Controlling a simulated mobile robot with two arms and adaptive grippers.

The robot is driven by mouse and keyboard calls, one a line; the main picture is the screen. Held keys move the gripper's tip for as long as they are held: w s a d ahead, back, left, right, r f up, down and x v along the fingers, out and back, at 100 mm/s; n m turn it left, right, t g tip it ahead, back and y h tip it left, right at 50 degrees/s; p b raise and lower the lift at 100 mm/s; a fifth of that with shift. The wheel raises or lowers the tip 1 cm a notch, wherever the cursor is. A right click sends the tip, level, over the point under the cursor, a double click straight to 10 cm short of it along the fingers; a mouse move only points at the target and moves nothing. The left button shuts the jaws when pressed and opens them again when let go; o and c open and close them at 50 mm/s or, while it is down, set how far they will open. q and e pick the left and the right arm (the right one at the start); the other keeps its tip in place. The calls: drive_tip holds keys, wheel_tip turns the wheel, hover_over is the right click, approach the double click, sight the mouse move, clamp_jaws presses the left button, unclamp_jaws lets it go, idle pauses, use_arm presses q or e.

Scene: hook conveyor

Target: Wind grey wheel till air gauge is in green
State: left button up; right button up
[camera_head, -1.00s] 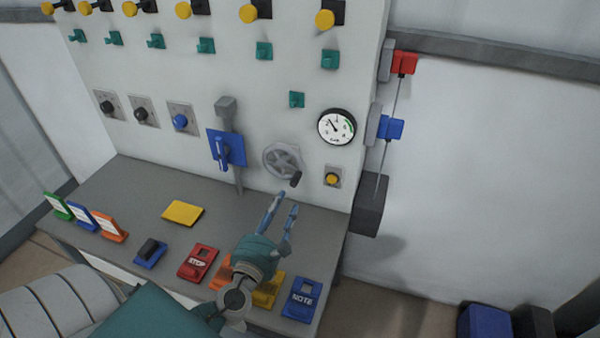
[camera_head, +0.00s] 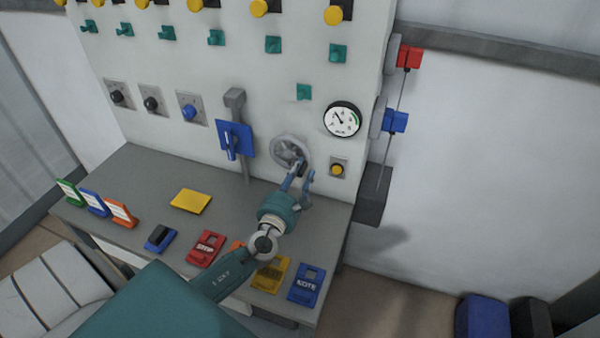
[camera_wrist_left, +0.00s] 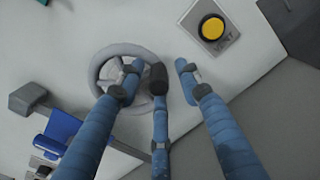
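The grey wheel (camera_head: 288,149) is mounted on the white panel; it also shows in the left wrist view (camera_wrist_left: 97,76). Its dark crank handle (camera_wrist_left: 158,78) lies between the fingers of my left gripper (camera_head: 303,172), which are spread apart around it. A gap shows between the handle and the right-hand finger in the left wrist view, so the gripper (camera_wrist_left: 160,82) is open. The air gauge (camera_head: 342,119) is right of the wheel, with a green arc on its right side. Its needle points to the upper left, outside the green. My right gripper is not in view.
A yellow button (camera_head: 338,170) sits right of the wheel, close to my left fingers. A blue lever switch (camera_head: 235,141) is left of the wheel. The grey bench (camera_head: 155,215) below holds coloured blocks and signs.

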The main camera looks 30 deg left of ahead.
use_arm(q)
drive_tip(key=c, duration=0.4)
clamp_jaws()
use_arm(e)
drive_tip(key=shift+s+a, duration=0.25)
use_arm(q)
drive_tip(key=shift+d+r+n, duration=0.1)
drive_tip(key=shift+r+n, duration=0.05)
drive_tip(key=shift+n, duration=0.25)
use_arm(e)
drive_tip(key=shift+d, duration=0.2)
